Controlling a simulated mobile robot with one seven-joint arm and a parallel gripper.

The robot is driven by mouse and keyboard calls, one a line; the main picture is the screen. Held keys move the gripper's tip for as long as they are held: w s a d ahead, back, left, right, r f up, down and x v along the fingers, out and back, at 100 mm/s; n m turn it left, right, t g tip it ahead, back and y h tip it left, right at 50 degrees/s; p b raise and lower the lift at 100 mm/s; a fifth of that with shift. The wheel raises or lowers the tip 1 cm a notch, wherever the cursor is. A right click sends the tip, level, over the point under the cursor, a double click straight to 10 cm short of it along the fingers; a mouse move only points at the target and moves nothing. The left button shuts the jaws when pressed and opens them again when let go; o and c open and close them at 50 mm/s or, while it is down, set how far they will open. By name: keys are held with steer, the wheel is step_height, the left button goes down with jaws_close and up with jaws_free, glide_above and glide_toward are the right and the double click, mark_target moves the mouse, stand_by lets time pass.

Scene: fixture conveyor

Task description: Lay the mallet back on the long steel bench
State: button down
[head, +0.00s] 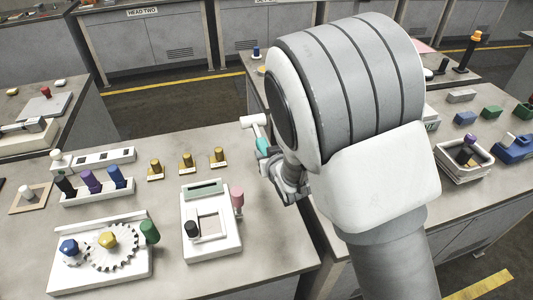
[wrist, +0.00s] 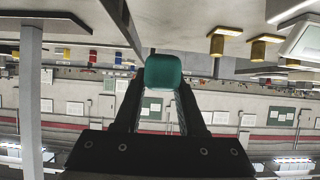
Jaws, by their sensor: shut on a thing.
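The mallet has a white head (head: 253,121) and a teal grip, which also shows in the wrist view (wrist: 163,71). My gripper (head: 268,160) is shut on the teal grip, and the head points away from it, toward the back. The mallet is over or near the back right edge of the grey bench (head: 150,210) in front of me; I cannot tell its height. A second grey bench (head: 335,240) stands to the right. I cannot tell which one is the long steel bench. My arm hides part of both.
The front bench carries a gear fixture (head: 103,262), a rack of coloured pegs (head: 97,192), several brass-topped posts (head: 187,163) and a white fixture (head: 210,250). The front bench's back right top is bare.

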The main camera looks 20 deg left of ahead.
mark_target(267, 182)
steer(key=shift+b, duration=0.45)
step_height(267, 182, down, 8)
steer(key=b, duration=0.7)
steer(key=shift+r+b, duration=0.15)
steer(key=shift+b, duration=0.25)
steer(key=shift+f+b, duration=0.7)
steer(key=shift+b, duration=0.15)
steer(key=shift+c, duration=2)
jaws_free()
steer(key=shift+s+d, duration=0.1)
